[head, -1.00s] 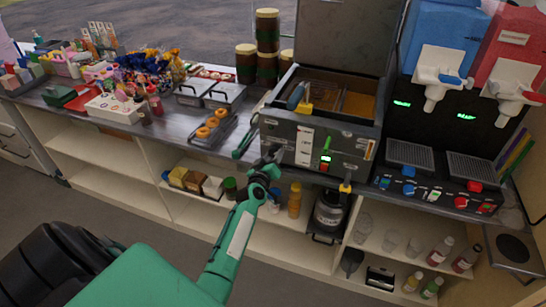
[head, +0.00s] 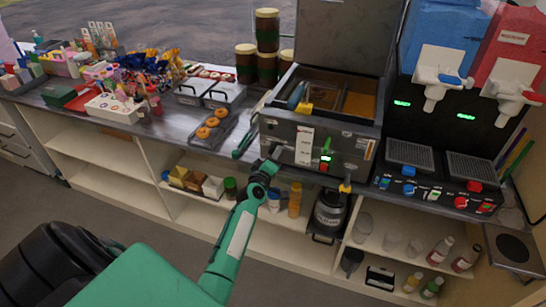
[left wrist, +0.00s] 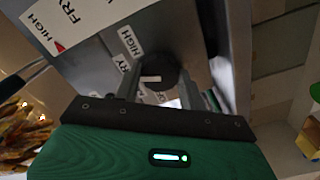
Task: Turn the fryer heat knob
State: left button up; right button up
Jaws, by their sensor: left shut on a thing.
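The fryer (head: 345,158) is a grey metal box with its lid raised, at the right of the counter. Its dark round heat knob (left wrist: 163,72) sits on the front panel, beside white labels reading HIGH and FRY in the left wrist view. My left gripper (head: 277,154) is at the left part of the fryer's front. Its two fingers (left wrist: 160,88) are shut around the knob, one on each side. In the head view the gripper largely hides the knob. My right gripper is not in view.
A tray of doughnuts (head: 213,127) stands further left. A drinks machine (head: 440,130) stands right of the fryer. Open shelves (head: 130,165) with bottles and boxes run below the counter.

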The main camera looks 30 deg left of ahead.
pick_arm(q)
jog(key=o, duration=1)
jog(key=shift+s, duration=0.1)
jog(key=shift+b+v, duration=0.9)
jog(key=shift+v, duration=5.95)
